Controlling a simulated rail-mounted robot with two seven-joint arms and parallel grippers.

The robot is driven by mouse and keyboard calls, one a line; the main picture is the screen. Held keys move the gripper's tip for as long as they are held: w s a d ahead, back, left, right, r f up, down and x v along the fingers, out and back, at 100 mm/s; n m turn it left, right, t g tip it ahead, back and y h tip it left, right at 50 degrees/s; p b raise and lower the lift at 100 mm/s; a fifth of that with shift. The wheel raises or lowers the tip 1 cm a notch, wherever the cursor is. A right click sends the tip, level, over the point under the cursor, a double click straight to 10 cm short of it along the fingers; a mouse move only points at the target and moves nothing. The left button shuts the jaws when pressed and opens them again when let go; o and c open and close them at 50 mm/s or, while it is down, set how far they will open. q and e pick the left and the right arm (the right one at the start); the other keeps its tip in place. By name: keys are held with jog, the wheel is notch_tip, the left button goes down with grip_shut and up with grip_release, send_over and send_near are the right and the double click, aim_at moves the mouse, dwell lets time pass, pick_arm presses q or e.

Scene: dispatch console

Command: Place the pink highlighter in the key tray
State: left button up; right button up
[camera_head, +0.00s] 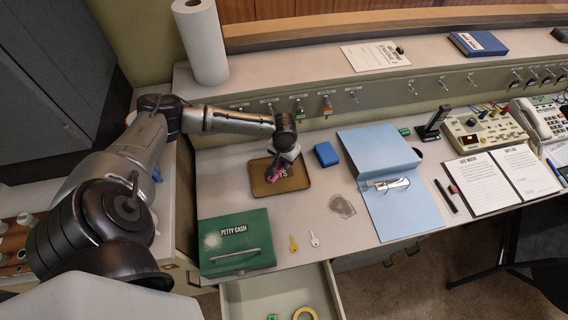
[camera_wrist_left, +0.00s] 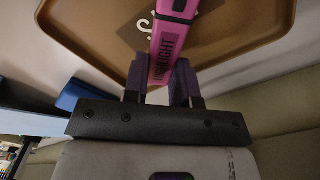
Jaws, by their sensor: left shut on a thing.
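The pink highlighter (camera_wrist_left: 172,45) is between the fingers of my left gripper (camera_wrist_left: 161,85), which is shut on it. In the head view my left gripper (camera_head: 277,173) is over the brown key tray (camera_head: 300,184), and a bit of pink shows at its fingertips. The tray also shows in the left wrist view (camera_wrist_left: 100,40), behind the highlighter. I cannot tell whether the highlighter touches the tray floor. My right gripper is not in view.
A green petty cash box (camera_head: 236,242) stands in front of the tray, with two keys (camera_head: 293,244) beside it. A blue box (camera_head: 326,154) is right of the tray. A blue folder (camera_head: 385,190) lies further right. An open drawer (camera_head: 270,295) juts out in front.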

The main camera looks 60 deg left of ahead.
pick_arm(q)
notch_tip(320, 180, down, 2)
dwell(0.4)
jog(key=o, duration=0.9)
jog(key=shift+f, duration=0.1)
notch_tip(320, 180, up, 10)
jog(key=p, duration=0.2)
jog(key=shift+r+p, duration=0.25)
jog(key=shift+p, duration=0.05)
jog(key=shift+r, duration=0.9)
